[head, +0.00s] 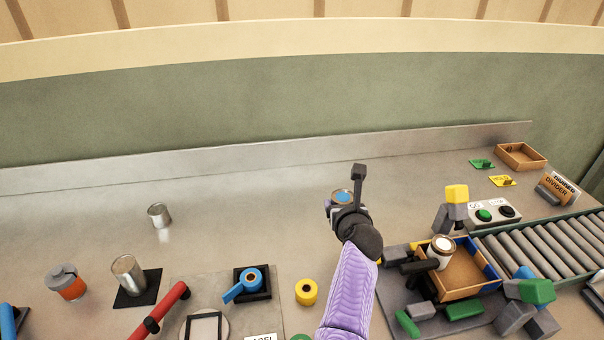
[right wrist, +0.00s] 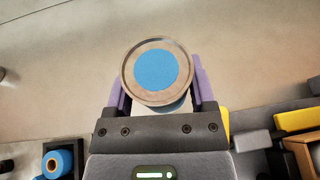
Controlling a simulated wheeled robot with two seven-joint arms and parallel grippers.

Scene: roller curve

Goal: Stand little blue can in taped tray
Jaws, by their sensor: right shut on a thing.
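The little blue can (head: 343,196) has a round metal-rimmed top with a blue disc. My right gripper (head: 348,212) is shut on it and holds it over the middle of the counter. In the right wrist view the can (right wrist: 156,72) sits between the two purple fingers, its top facing the camera; its lower part is mostly hidden. My left gripper is not in view.
Grey, green and black blocks crowd around the tray, with a yellow-topped post (head: 456,194) behind it. A roller conveyor (head: 540,248) lies to the right. A yellow tape roll (head: 306,291) stands left of my arm. The counter's back middle is clear.

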